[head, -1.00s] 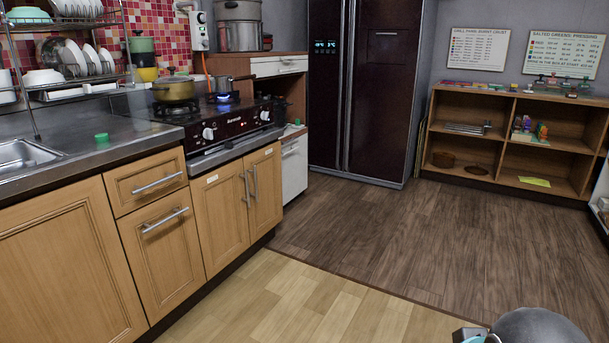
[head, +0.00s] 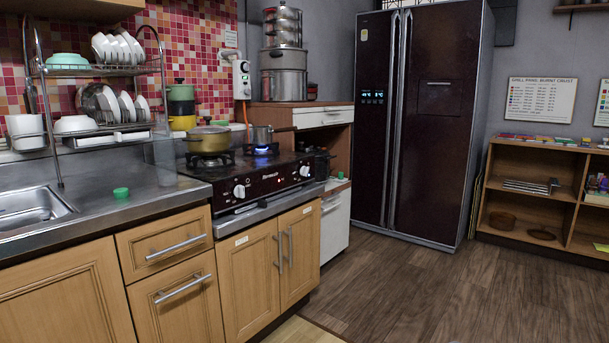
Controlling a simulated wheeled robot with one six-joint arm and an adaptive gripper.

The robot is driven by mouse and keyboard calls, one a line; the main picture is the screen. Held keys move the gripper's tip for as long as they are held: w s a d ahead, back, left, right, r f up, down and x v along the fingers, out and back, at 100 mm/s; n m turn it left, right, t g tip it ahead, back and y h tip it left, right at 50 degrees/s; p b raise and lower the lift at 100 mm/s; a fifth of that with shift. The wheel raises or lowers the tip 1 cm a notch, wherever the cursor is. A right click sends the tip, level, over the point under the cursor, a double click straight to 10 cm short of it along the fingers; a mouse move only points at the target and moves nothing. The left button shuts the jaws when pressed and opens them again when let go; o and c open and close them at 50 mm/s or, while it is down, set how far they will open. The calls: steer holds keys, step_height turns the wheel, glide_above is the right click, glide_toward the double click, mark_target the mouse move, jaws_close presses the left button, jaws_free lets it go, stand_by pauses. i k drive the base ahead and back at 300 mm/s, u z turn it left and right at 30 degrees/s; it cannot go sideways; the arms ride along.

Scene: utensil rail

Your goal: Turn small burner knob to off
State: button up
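The black stove (head: 262,184) stands in the counter left of centre, with its front panel facing the room. Two light round knobs show on the panel: a left knob (head: 239,191) and a right knob (head: 305,171). A blue flame (head: 262,150) burns at the right burner, by a small grey pan (head: 262,135). A yellow lidded pot (head: 208,140) sits on the left burner, with no flame visible under it. I cannot tell from labels which knob is for the small burner. My gripper is not in view.
Wooden cabinets (head: 250,280) lie below the stove, with handles sticking out. A steel sink (head: 30,206) and dish rack (head: 100,72) are at left. A fridge (head: 440,120) and shelf (head: 530,190) stand behind. The wooden floor (head: 420,290) at right is clear.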

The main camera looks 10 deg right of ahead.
mark_target(303, 170)
steer(key=z, duration=0.55)
steer(key=k, duration=0.65)
steer(key=z, duration=0.6)
steer(key=i, duration=1.2)
steer(key=u, duration=0.8)
steer(key=i, duration=0.9)
steer(key=u, duration=1.35)
steer(key=i, duration=0.4)
steer(key=u, duration=0.35)
